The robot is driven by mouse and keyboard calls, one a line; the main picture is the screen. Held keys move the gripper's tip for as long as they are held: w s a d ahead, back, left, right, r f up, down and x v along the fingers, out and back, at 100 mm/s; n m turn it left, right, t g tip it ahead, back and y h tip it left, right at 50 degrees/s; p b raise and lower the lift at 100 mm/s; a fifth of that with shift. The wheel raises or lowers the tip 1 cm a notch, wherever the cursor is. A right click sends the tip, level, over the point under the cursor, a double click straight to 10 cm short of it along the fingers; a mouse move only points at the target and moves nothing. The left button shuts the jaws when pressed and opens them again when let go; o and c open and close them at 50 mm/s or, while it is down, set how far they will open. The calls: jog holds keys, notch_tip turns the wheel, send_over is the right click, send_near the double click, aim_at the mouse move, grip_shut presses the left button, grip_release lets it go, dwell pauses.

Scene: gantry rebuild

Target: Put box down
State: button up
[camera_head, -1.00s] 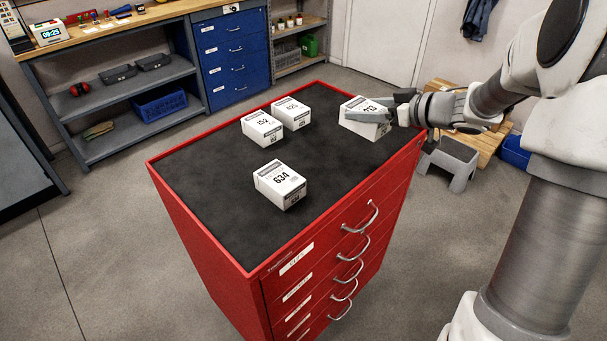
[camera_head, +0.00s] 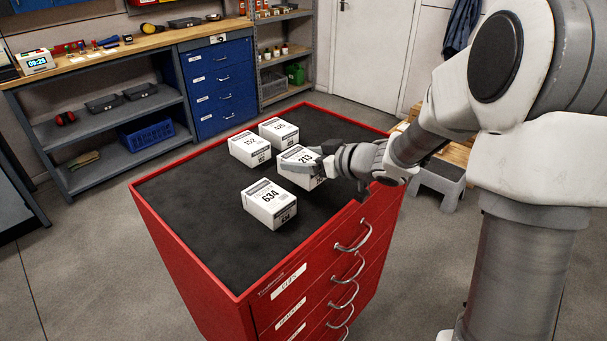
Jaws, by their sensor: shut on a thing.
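My gripper (camera_head: 312,161) is shut on a white box marked 213 (camera_head: 292,156). The fingers cover part of its near right side. The box is at the black top of the red drawer cabinet (camera_head: 190,232), among the other boxes. I cannot tell whether its underside touches the top. Box 634 (camera_head: 265,200) stands nearer, in front and to the left of it. Box 152 (camera_head: 246,146) stands to its left. Another white box (camera_head: 281,130), its number hard to read, stands just behind it.
The cabinet's right and left front areas of black top (camera_head: 185,205) are clear. Drawer handles (camera_head: 354,236) stick out at the front. A grey step stool (camera_head: 438,181) stands right of the cabinet. A workbench (camera_head: 110,55) and blue drawers (camera_head: 219,80) are behind.

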jog(key=shift+f+b, duration=0.55)
jog(key=shift+f, duration=1.15)
jog(key=shift+f, duration=0.15)
jog(key=o, duration=1.4)
